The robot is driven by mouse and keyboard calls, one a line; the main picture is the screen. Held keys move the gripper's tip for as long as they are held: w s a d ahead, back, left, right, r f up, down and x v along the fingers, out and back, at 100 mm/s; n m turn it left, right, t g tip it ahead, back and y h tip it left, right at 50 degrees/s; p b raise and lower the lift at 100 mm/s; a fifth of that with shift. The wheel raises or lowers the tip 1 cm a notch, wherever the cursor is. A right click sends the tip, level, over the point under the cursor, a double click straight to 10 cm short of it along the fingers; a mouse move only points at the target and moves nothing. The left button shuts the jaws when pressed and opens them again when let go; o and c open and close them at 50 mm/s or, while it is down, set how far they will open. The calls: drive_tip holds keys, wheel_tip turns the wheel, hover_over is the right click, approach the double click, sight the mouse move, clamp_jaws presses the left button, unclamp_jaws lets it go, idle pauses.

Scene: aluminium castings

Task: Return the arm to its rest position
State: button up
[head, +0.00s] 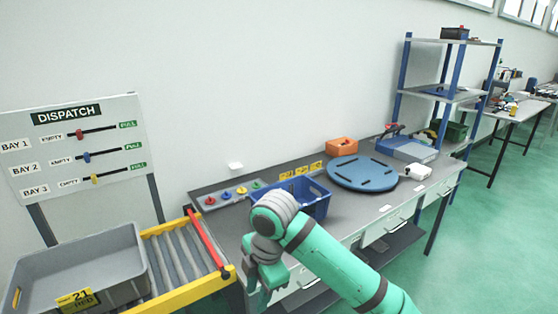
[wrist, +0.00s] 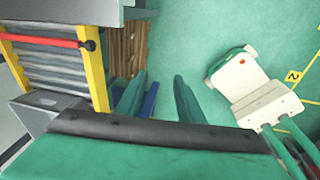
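My green arm reaches in from the lower right of the head view, its elbow or wrist bend in front of the blue crate. My gripper (head: 264,287) hangs down from it, in front of the bench's front edge and right of the roller conveyor. In the wrist view the two fingers of my gripper (wrist: 158,92) stand apart with nothing between them, and green floor shows in the gap. The fingers touch nothing that I can see.
Close by on the left are the yellow-sided roller conveyor (head: 178,262) with its red bar and a grey bin (head: 85,275). The bench (head: 345,208) holds a blue crate (head: 316,200), a round blue plate (head: 362,174) and an orange bin (head: 342,147). Floor (head: 475,260) at right is clear.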

drive_tip(key=w+a+f+m+t+y, duration=0.15)
drive_tip(key=a+m+t+y, duration=0.75)
drive_tip(key=a, duration=1.2)
drive_tip(key=s+d+f+m+t+h, duration=0.6)
drive_tip(key=s+d+f+m+h, duration=0.2)
drive_tip(key=s+d+f+m, duration=0.85)
drive_tip(key=s+d+h, duration=0.1)
drive_tip(key=s+d, duration=0.2)
drive_tip(key=s, duration=0.4)
drive_tip(key=s+d+h, duration=0.1)
drive_tip(key=s+d, duration=0.2)
drive_tip(key=s, duration=0.4)
drive_tip(key=s+d+n, duration=0.1)
drive_tip(key=s+d, duration=0.2)
drive_tip(key=s, duration=0.3)
drive_tip(key=shift+s+d+h, duration=0.35)
drive_tip(key=shift+s+h, duration=0.05)
